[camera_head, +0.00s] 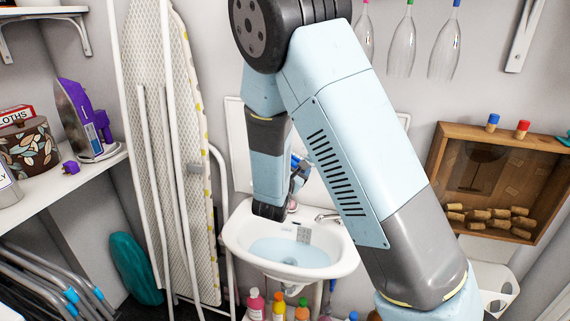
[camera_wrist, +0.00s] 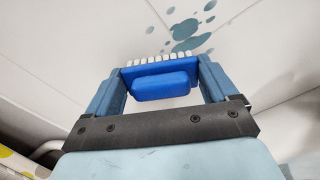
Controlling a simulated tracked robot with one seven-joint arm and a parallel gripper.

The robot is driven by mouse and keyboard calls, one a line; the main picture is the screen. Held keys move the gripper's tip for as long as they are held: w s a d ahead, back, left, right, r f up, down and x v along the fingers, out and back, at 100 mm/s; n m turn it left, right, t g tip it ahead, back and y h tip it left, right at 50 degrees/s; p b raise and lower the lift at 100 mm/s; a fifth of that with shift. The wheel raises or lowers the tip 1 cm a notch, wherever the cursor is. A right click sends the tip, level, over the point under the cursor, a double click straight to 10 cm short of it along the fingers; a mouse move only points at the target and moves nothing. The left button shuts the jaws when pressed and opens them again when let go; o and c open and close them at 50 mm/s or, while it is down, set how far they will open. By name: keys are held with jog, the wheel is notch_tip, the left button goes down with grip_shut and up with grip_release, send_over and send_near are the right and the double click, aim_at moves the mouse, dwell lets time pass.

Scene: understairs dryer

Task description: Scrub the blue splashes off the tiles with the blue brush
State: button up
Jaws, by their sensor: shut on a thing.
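My gripper (camera_wrist: 161,74) is shut on the blue brush (camera_wrist: 163,83), with one finger at each end of it. The brush's white bristles (camera_wrist: 158,58) point away from me, toward the white tiles (camera_wrist: 95,30). Blue splashes (camera_wrist: 186,36) mark the tiles just beyond the bristles, with smaller spots around them. I cannot tell whether the bristles touch the tiles. In the head view the white tiles (camera_head: 237,140) stand behind the sink, and my arm hides the splashes and most of the gripper.
A white sink (camera_head: 240,243) with bluish water and a tap (camera_head: 328,217) lies below my gripper. An ironing board (camera_head: 190,130) leans at left. Glasses (camera_head: 402,45) hang above right, near a wooden cork box (camera_head: 440,160). Bottles (camera_head: 256,303) stand under the sink.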

jog(key=shift+s+d+r, duration=0.6)
jog(key=shift+s+d, duration=0.75)
jog(key=shift+d, duration=2.8)
jog(key=shift+w+a, duration=0.65)
jog(key=shift+a, duration=1.1)
jog(key=shift+w+a, duration=0.6)
jog(key=shift+a, duration=1.1)
jog(key=shift+w+a, duration=0.65)
jog(key=shift+a, duration=1.1)
jog(key=shift+d+r, duration=0.1)
jog(key=shift+r, duration=0.5)
jog(key=s+d, duration=0.3)
jog(key=d, duration=0.7)
jog(key=shift+s+d, duration=0.15)
jog(key=shift+s, duration=0.2)
jog(key=shift+f, duration=0.1)
